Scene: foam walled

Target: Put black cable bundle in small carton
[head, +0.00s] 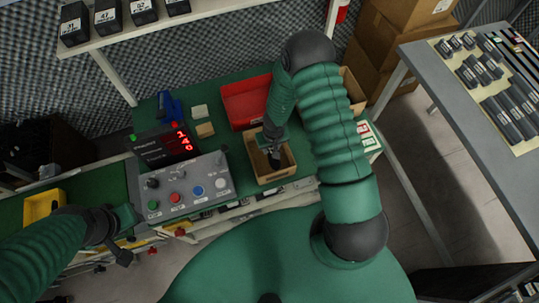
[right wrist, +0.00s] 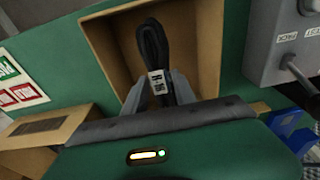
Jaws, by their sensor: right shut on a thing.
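The small carton (head: 259,167) is an open brown box on the green bench in the head view. In the right wrist view its wall (right wrist: 207,50) frames the gripper. My right gripper (head: 273,153) is over the carton. In the right wrist view my right gripper (right wrist: 160,84) is shut on the black cable bundle (right wrist: 153,42), which has a white label. The bundle is within the carton's outline; I cannot tell whether it touches the bottom. My left gripper (head: 112,244) is at the lower left, away from the carton; its fingers are unclear.
A red bin (head: 245,101) stands behind the carton. A grey button panel (head: 180,187) and a digit display (head: 166,146) are to its left. Another carton (head: 352,88) is at the right, partly behind my arm. A yellow bin (head: 42,204) is far left.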

